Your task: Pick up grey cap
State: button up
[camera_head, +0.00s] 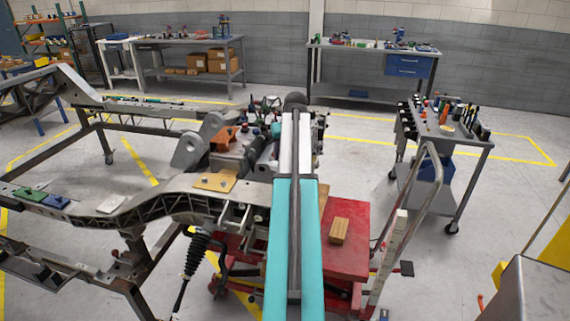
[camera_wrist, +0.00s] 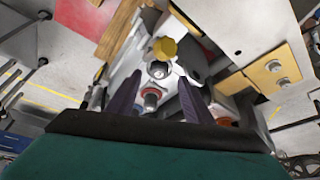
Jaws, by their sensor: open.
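In the wrist view, my gripper (camera_wrist: 159,79) is open, its two dark purple fingers apart and pointing into the chassis fixture. A small round grey part (camera_wrist: 158,70), likely the grey cap, shows between the fingertips, just beyond them. A part with a red ring (camera_wrist: 152,92) lies lower between the fingers. A yellow knob-like cap (camera_wrist: 165,47) is just above the grey part. Nothing is seen held. In the head view, my teal arm covers the middle, and I cannot make out the grey cap or the fingers there.
The grey chassis frame (camera_head: 160,200) fills the left and middle. A red lift cart (camera_head: 347,262) with a wooden block (camera_head: 339,230) stands right of my arm. A tool trolley (camera_head: 452,138) stands further right. Benches line the back wall. Floor between is open.

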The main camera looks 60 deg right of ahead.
jog(key=shift+f, duration=0.2)
jog(key=shift+w+d, duration=0.1)
jog(key=shift+p+x, duration=0.85)
jog(key=shift+x, duration=1.7)
jog(key=shift+d, duration=0.15)
jog(key=shift+c, duration=0.2)
grip_shut()
